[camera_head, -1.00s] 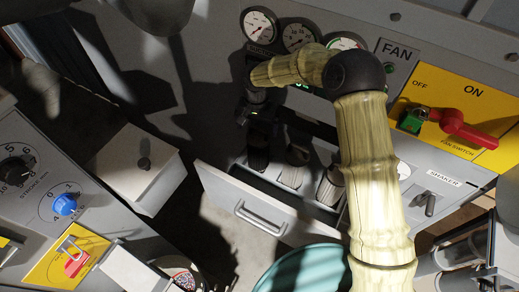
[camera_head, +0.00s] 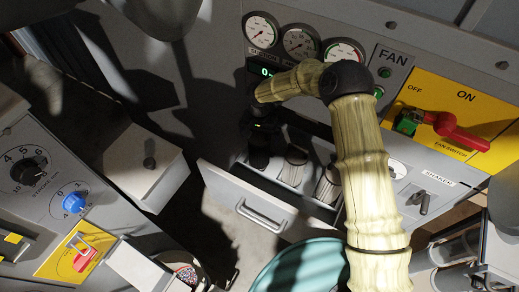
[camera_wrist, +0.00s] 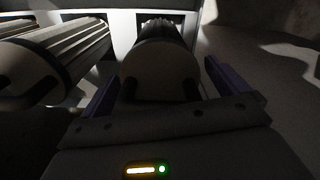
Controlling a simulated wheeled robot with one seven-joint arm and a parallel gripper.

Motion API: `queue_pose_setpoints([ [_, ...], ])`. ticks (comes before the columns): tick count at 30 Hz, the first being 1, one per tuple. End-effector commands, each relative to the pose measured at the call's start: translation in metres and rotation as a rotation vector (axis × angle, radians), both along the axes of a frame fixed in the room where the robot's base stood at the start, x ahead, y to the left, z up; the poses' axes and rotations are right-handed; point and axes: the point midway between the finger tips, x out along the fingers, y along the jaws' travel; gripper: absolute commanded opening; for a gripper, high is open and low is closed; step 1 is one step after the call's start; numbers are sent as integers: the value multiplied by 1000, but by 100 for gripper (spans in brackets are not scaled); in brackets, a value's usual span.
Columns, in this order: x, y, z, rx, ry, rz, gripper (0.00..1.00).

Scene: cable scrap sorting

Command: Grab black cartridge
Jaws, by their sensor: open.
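A black ribbed cartridge (camera_head: 259,152) stands at the left end of a row in the open drawer (camera_head: 222,188). My gripper (camera_head: 262,126) is directly above it, partly hidden by my arm and shadow. In the wrist view, the cartridge (camera_wrist: 162,38) has dark ribbed sides and a pale round end facing me. My open gripper (camera_wrist: 162,82) has one finger on each side of that end. The picture is too dark to tell whether the fingers touch it.
Two more ribbed cartridges, a middle one (camera_head: 292,166) and a right one (camera_head: 328,184), share the drawer. The panel with gauges (camera_head: 300,42) rises just behind. A teal round container (camera_head: 300,268) is below the drawer. A grey box (camera_head: 145,165) stands left.

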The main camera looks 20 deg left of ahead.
Motion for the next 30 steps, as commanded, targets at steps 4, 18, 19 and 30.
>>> queue_pose_setpoints([
  [4, 0, 1, 0, 0, 0, 1, 99],
  [18, 0, 1, 0, 0, 0, 2, 36],
  [19, 0, 0, 0, 0, 0, 2, 31],
  [30, 0, 1, 4, 0, -2, 1, 19],
])
